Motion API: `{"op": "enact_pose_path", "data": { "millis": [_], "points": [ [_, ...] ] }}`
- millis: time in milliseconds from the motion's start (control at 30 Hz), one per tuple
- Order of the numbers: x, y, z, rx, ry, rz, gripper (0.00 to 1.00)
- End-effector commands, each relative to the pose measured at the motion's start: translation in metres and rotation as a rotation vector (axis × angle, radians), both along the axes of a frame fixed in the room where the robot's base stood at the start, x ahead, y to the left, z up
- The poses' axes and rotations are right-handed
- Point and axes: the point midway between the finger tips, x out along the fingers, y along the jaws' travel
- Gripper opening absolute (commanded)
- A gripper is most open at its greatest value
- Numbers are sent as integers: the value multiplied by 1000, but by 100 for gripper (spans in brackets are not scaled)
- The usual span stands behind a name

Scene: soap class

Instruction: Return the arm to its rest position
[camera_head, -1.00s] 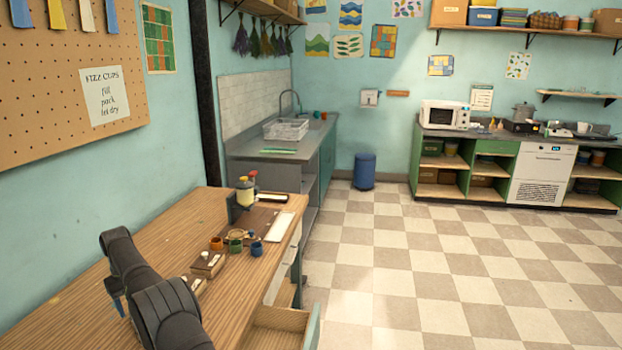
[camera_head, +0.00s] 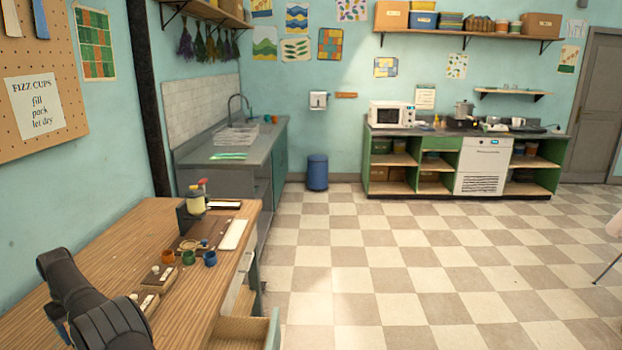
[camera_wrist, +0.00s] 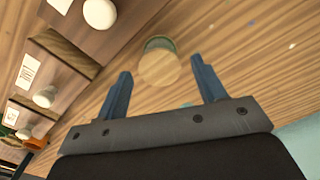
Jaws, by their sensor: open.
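My arm (camera_head: 75,290) is over the left part of the wooden table (camera_head: 125,232) in the head view. In the wrist view my gripper (camera_wrist: 161,66) has its two blue fingers spread wide, with nothing clamped. A round wooden-topped piece with a green side (camera_wrist: 160,64) shows between and beyond the fingertips; I cannot tell its distance from them. The fingertips are not clear in the head view.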

Motion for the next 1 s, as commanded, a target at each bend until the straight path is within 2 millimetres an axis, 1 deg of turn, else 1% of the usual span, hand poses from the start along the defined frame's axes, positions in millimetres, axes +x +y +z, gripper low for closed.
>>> {"op": "enact_pose_path", "data": {
  "millis": [167, 267, 300, 400, 600, 900, 933, 1000],
  "points": [
    [0, 0, -18, -3, 1, 0, 64],
    [-1, -1, -37, -3, 3, 0, 64],
    [0, 0, -26, 3, -1, 0, 64],
    [1, 1, -4, 4, -3, 0, 64],
    [1, 0, 35, 3, -1, 0, 64],
    [0, 0, 84, 2, -1, 0, 64],
    [0, 0, 85, 0, 0, 0, 64],
    [0, -1, 70, -4, 3, 0, 64]
  ]
}}
